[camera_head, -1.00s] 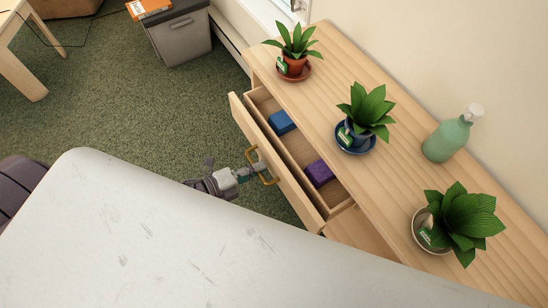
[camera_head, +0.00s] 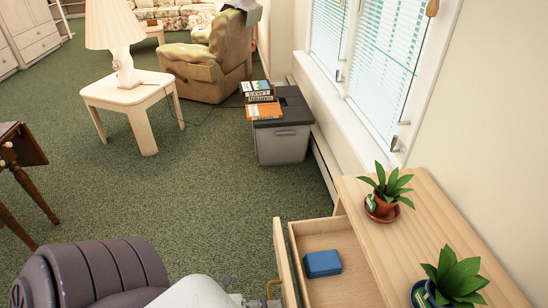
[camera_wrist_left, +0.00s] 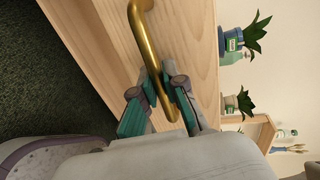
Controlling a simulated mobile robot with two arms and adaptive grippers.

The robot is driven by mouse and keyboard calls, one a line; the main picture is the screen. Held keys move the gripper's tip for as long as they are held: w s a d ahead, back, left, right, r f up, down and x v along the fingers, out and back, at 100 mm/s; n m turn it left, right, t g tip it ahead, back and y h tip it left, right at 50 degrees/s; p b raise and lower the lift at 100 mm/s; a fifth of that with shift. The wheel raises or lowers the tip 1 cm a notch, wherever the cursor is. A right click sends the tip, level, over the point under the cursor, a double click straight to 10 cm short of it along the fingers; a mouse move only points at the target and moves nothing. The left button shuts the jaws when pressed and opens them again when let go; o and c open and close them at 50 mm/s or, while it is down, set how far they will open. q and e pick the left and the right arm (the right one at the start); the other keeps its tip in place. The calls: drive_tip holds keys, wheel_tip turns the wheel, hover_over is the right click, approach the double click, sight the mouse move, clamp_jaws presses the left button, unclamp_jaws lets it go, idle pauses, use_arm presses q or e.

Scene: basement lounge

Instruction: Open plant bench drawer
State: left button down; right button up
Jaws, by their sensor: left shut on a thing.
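The wooden plant bench (camera_head: 400,215) stands at the right in the head view. Its drawer (camera_head: 331,240) is pulled out, and a blue box (camera_head: 322,263) lies inside. The drawer front (camera_head: 283,255) faces left. In the left wrist view my left gripper (camera_wrist_left: 160,95) is shut on the brass handle (camera_wrist_left: 146,45), with one teal-padded finger on each side of the bar. In the head view only a small part of this gripper shows by the handle. My right gripper is not in view.
Potted plants, one in a terracotta pot (camera_head: 382,205) and one in a blue pot (camera_head: 425,295), stand on the bench top. A grey bin (camera_head: 282,140) with books on its lid stands beyond the bench. Green carpet (camera_head: 190,190) is open left of the drawer.

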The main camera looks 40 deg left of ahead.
use_arm(q)
drive_tip(key=c, duration=1.2)
unclamp_jaws()
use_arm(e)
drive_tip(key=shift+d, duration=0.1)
use_arm(q)
drive_tip(key=v, duration=1.2)
drive_tip(key=shift+f, duration=0.1)
